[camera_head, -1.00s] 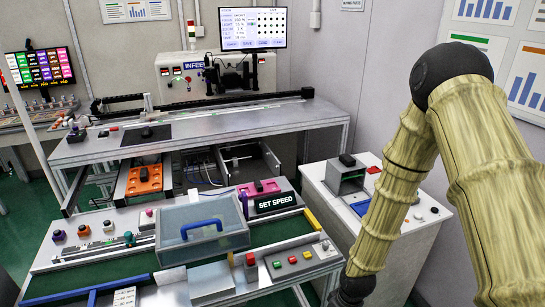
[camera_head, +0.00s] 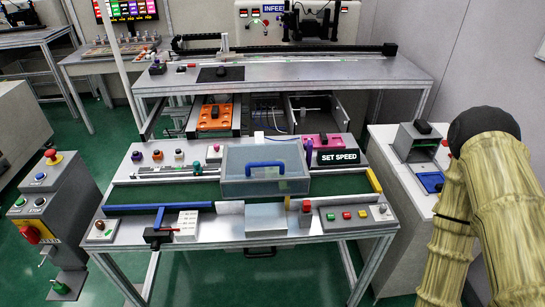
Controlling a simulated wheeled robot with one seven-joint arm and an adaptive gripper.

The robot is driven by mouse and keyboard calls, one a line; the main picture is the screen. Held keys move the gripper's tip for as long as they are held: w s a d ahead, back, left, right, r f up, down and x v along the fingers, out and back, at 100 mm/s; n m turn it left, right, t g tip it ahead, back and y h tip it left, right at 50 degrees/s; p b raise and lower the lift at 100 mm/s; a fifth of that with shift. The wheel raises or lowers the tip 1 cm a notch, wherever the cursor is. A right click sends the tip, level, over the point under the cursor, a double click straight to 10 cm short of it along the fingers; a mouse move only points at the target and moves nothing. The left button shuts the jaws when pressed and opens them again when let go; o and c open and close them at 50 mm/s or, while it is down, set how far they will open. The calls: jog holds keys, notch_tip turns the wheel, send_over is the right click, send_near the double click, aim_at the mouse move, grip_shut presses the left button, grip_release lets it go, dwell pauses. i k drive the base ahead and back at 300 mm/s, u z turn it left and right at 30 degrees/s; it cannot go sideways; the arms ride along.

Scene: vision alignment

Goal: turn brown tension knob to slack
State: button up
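A row of small knobs stands on the back left of the grey workbench (camera_head: 330,208). My arm shows at the right, bending down out of the picture. My gripper is out of view, so its state and its distance from the knobs are hidden.
A clear box (camera_head: 235,185) with a blue handle stands mid-bench, beside a SET SPEED sign (camera_head: 338,157). A button panel (camera_head: 345,217) is at the front right. A control pedestal (camera_head: 45,205) stands left of the bench. A white cabinet (camera_head: 390,150) stands at the right, near my arm.

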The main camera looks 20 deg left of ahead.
aim_at(100, 224)
jog(key=u, duration=1.9)
jog(key=k, duration=1.3)
jog(key=u, duration=0.65)
jog(key=i, duration=0.5)
jog(key=u, duration=0.45)
jog(key=i, duration=1.15)
jog(key=z, duration=1)
